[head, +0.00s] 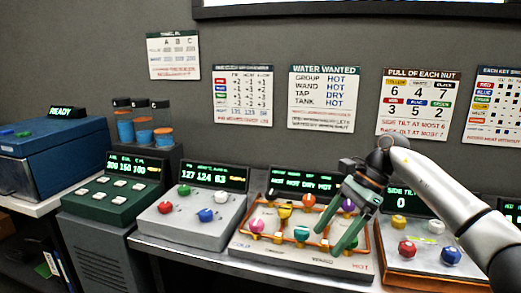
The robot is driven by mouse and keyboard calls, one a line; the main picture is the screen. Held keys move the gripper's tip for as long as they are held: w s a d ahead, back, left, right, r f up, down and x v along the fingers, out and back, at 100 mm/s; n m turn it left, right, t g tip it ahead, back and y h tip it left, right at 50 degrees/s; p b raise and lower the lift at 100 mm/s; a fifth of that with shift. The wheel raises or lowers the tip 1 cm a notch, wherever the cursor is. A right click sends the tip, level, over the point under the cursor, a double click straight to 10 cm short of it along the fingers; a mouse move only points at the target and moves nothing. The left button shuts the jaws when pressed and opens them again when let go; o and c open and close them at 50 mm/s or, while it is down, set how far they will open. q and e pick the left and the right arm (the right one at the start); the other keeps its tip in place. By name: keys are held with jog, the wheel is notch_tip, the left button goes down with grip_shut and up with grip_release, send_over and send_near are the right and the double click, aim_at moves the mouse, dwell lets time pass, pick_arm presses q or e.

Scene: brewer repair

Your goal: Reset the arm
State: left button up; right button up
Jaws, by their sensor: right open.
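My right arm (422,175) comes in from the right. Its gripper (329,238), with green fingers, points down over the right part of a beige panel (262,258). The fingers are apart, with nothing seen between them. Whether the fingers touch the panel I cannot tell. The gripper hides part of the panel and part of its display (290,181). My left gripper is not in view.
A grey box (175,228) with coloured knobs and a green box (92,208) with white buttons stand left of the panel. A wood-edged box (412,270) stands close on the right. Charts, including a "Water wanted" sheet (324,98), hang on the wall behind.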

jog(key=s+a+f+m+t+y+p, duration=0.1)
jog(key=s+a+f+m+t+y, duration=0.2)
jog(key=a+m+y, duration=0.5)
jog(key=s+a+f+m+t+y+p, duration=0.1)
jog(key=s+a+f+m+t+y, duration=0.2)
jog(key=a+m+y, duration=0.45)
jog(key=s+d+f+m+t+h+p, duration=0.15)
jog(key=d+f+m+t+h, duration=0.5)
jog(key=m, duration=0.75)
jog(key=s+d+f+m+t+h, duration=0.25)
jog(key=f+m+t+h, duration=0.45)
jog(key=m, duration=0.8)
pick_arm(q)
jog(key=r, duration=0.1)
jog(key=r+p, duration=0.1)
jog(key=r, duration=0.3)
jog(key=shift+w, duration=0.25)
pick_arm(e)
jog(key=s+d+f+m+g+h, duration=0.3)
jog(key=s+d+f+m+g, duration=0.1)
jog(key=s+f, duration=0.3)
jog(key=s+d+f+m+g+h, duration=0.3)
jog(key=s+f+m, duration=0.4)
jog(key=s, duration=0.3)
jog(key=shift+d+g, duration=0.65)
jog(key=shift+d, duration=0.1)
jog(key=shift+f, duration=0.1)
